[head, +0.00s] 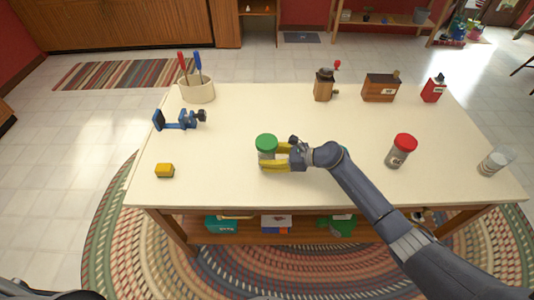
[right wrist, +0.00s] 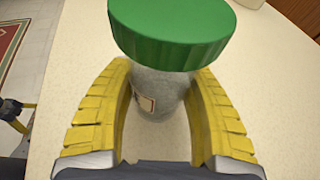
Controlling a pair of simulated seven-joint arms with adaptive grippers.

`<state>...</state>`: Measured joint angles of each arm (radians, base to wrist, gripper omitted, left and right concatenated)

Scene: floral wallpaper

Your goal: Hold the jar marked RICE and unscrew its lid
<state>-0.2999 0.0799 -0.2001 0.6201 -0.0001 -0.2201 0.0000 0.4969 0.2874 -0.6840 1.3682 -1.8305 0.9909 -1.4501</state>
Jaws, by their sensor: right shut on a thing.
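A clear jar with a green lid (head: 266,143) stands upright near the middle of the table. My right gripper (head: 275,160) comes from the right and is shut around the jar's body below the lid. In the right wrist view the green lid (right wrist: 172,32) sits on the jar, and the yellow fingers flank the glass body (right wrist: 158,92). A label shows partly there, too turned to read. A jar with a red lid (head: 398,152) stands further right; its label is too small to read. Yellow and dark parts, apparently my left gripper (right wrist: 12,118), show at the left edge of the right wrist view.
A grinder (head: 323,88), wooden box (head: 380,88) and red tin (head: 433,90) stand at the back. A glass (head: 495,162) stands at right. Something green is mostly hidden behind my right wrist.

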